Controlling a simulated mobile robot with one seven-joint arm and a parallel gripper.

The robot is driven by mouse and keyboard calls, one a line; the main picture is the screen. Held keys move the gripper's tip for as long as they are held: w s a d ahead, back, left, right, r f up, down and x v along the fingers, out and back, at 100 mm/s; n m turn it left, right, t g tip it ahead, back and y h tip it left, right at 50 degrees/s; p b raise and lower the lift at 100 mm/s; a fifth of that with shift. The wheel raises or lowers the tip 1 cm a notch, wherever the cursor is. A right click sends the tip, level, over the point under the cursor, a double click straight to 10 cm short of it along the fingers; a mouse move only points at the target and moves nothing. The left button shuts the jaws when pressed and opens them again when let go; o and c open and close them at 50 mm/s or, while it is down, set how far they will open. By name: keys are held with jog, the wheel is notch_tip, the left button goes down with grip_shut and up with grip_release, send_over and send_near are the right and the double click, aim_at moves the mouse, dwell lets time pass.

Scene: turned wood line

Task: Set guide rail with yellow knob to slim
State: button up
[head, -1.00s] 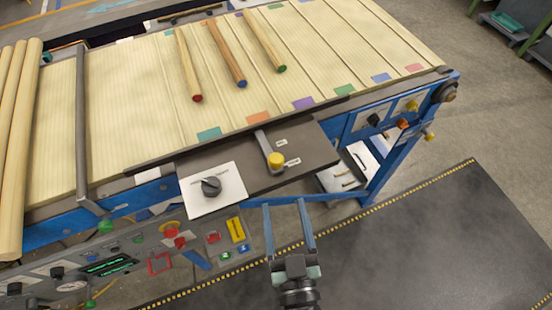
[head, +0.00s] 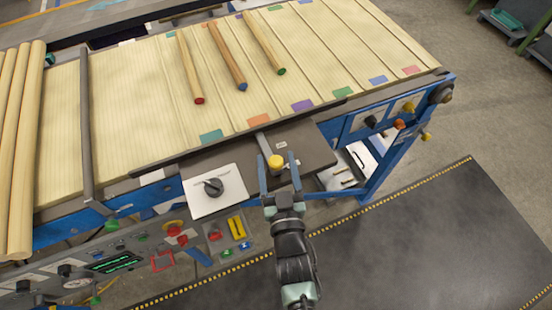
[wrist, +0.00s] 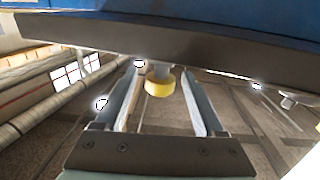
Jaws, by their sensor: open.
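The yellow knob (head: 275,161) sits at the near end of a short grey guide rail (head: 262,142) on a dark plate at the conveyor's front edge. The rail slants from upper left to lower right. A small white label (head: 280,145) lies right of the rail; its text is too small to read. My gripper (head: 277,158) is open, with one finger on each side of the knob. In the wrist view the knob (wrist: 160,87) stands between the spread fingers, with gaps on both sides. I cannot tell which label says slim.
A white panel with a black rotary knob (head: 213,187) is left of my gripper. Several turned wood rods, including a blue-ended one (head: 228,60), lie on the ribbed belt (head: 130,100). A button panel with a red stop button (head: 174,229) is at lower left.

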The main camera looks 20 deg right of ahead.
jog(key=shift+w, duration=0.25)
grip_shut()
dwell(1.4)
